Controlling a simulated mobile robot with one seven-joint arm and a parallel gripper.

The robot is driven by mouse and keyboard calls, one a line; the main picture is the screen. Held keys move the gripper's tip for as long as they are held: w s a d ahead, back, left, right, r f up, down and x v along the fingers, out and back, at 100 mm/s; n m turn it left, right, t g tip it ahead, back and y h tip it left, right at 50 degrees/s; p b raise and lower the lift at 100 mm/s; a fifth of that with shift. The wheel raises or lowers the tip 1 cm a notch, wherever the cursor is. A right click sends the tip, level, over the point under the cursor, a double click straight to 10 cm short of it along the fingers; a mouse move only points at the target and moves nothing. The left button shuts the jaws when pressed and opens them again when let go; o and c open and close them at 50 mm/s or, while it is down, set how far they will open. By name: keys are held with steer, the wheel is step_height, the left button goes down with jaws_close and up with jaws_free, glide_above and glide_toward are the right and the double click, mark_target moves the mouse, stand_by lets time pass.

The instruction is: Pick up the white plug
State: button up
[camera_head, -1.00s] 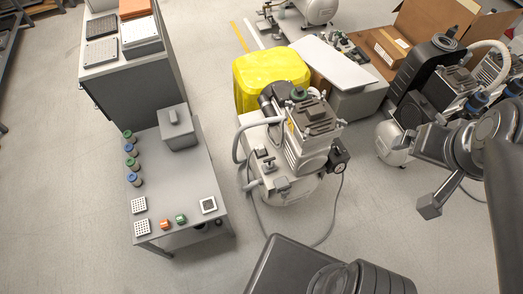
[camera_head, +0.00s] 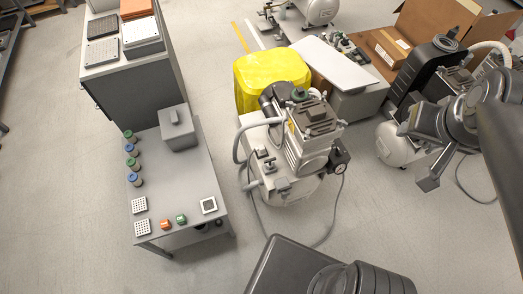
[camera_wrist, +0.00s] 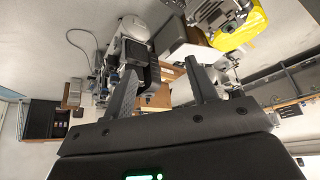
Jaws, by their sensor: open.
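I cannot pick out the white plug for certain. My arm is at the right of the head view, well away from the table (camera_head: 185,178).
An orange piece (camera_head: 165,224) and a green piece (camera_head: 181,219) lie on the table, with several capped jars and a grey box (camera_head: 177,128). A compressor (camera_head: 300,150) with a trailing cable stands between table and arm.

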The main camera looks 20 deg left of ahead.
steer(key=w+a+f+n, duration=0.2)
steer(key=w+a, duration=0.3)
steer(key=w, duration=0.3)
steer(key=n+g+y, duration=0.2)
steer(key=n+y, duration=0.1)
steer(key=n, duration=0.3)
glide_above(262, 147)
steer(key=s+d, duration=0.2)
steer(key=d, duration=0.1)
step_height(262, 147, down, 54)
steer(key=x, duration=0.4)
steer(key=shift+s+f, duration=0.1)
steer(key=shift+f, duration=0.15)
steer(key=shift+s+a+x, duration=0.1)
steer(key=shift+s+x, duration=0.05)
steer(key=shift+x, duration=1.2)
steer(key=shift+s+a+x, duration=0.1)
steer(key=shift+a+x, duration=0.05)
steer(key=shift+x, duration=1.2)
